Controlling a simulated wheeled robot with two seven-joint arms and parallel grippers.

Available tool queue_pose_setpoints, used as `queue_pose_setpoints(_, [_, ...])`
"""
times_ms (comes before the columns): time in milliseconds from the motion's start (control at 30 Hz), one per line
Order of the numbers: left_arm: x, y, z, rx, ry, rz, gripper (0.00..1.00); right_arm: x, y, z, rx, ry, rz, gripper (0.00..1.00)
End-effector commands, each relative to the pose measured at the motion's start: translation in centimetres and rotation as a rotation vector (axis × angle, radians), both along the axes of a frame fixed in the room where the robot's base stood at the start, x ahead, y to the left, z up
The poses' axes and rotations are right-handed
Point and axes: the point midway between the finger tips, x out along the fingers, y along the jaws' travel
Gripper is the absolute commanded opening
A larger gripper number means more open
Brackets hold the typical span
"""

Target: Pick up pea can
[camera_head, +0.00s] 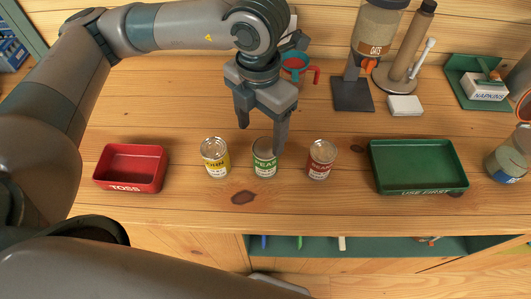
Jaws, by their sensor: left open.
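The pea can (264,160), with a green label, stands upright on the wooden counter (215,108). It is the middle one of three cans in a row. A yellow-labelled can (215,158) stands to its left and a red-labelled can (320,160) to its right. My left gripper (260,138) points down over the pea can, its fingers apart. One finger is up and left of the can; the other overlaps the can's right edge in the picture. I cannot tell whether it touches. My right gripper is not in view.
A red tray marked TOSS (107,182) is at the left, a green tray marked USE FIRST (420,189) at the right. A jar (507,160) stands far right.

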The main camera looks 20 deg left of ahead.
Motion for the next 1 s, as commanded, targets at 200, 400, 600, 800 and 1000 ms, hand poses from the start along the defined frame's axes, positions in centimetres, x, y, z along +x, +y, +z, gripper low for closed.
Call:
queue_pose_setpoints(200, [-0.1,0.0,-3.7,0.001,0.004,0.001,0.68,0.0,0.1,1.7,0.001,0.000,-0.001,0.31])
queue_pose_setpoints(400, [0.1,0.0,-6.3,0.000,0.001,0.001,0.68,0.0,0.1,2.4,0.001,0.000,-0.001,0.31])
queue_pose_setpoints(600, [0.0,-0.1,-7.0,0.000,-0.001,-0.001,0.68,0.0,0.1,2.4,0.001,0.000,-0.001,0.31])
queue_pose_setpoints(800, [0.1,-0.1,-6.9,0.000,-0.001,-0.001,0.68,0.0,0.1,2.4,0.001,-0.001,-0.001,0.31])
queue_pose_setpoints(1000, [0.2,-0.2,-7.4,0.001,0.002,0.001,0.68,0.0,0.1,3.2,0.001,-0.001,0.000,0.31])
